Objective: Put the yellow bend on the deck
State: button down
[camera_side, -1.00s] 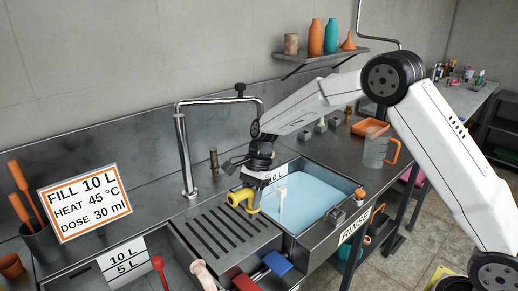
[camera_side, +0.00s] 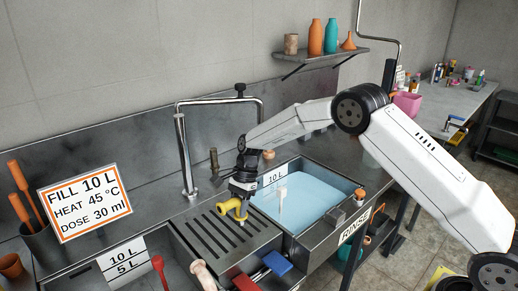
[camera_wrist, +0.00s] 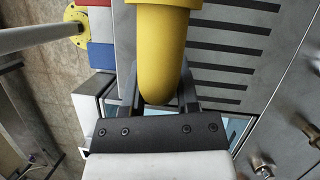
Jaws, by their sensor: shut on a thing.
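The yellow bend (camera_side: 233,209) is a short curved pipe piece held in my gripper (camera_side: 243,186). In the wrist view the bend (camera_wrist: 161,45) fills the space between the two dark fingers of my gripper (camera_wrist: 160,95), which are shut on it. The deck (camera_side: 207,241) is the grey slotted plate left of the blue-water basin. Its slots also show in the wrist view (camera_wrist: 207,60). The bend is over the deck's right rear part, close to its surface. I cannot tell whether it touches.
The rinse basin (camera_side: 262,213) with blue water lies right of the deck. A tall tap (camera_side: 184,150) stands behind the deck. A sign (camera_side: 85,208) stands on the left. The deck's left part is clear.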

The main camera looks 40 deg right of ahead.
jog(key=shift+w+f, duration=0.1)
jog(key=shift+f, duration=1.45)
jog(key=shift+f, duration=0.15)
jog(key=shift+c, duration=1.8)
grip_release()
jog(key=v, duration=1.2)
